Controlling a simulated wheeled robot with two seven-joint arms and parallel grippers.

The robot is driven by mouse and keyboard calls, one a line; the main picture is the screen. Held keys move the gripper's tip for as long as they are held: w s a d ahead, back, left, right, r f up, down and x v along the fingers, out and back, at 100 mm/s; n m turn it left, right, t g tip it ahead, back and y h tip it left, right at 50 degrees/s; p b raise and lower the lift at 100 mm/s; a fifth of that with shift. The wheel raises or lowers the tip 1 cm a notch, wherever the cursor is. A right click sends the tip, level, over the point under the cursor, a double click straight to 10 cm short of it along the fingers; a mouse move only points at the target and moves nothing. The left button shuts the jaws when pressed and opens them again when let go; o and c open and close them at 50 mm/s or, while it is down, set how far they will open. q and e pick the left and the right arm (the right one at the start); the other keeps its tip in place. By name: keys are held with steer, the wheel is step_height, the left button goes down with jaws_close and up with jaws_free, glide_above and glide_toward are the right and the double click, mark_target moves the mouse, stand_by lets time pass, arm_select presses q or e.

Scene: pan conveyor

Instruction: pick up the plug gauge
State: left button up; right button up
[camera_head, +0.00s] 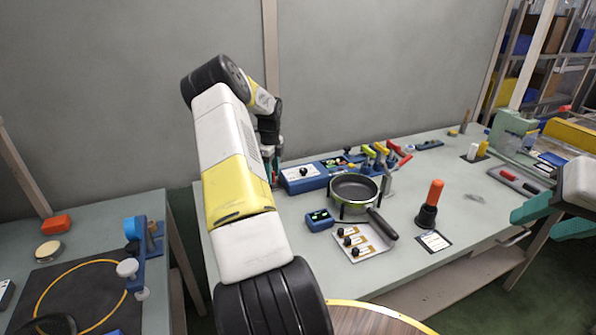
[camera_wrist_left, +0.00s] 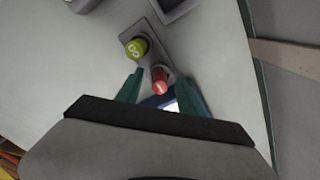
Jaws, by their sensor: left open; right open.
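In the left wrist view, a green-ended piece marked GO (camera_wrist_left: 136,47) and a red-ended piece (camera_wrist_left: 160,82) sit on a narrow grey holder (camera_wrist_left: 154,28). They look like the ends of the plug gauge, but I cannot tell how they join. My left gripper (camera_wrist_left: 158,88) is open, with its teal fingers on either side of the red end; contact is not clear. In the head view my left gripper (camera_head: 272,168) is largely hidden behind my arm at the back of the bench, and the gauge is not clearly visible there. My right gripper (camera_head: 533,224) is open and empty at the right.
A blue box with a black knob (camera_head: 302,178) stands right of my left gripper. The wall (camera_head: 350,70) rises behind the bench.

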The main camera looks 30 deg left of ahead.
arm_select(q)
jaws_close()
steer(key=shift+r, duration=0.15)
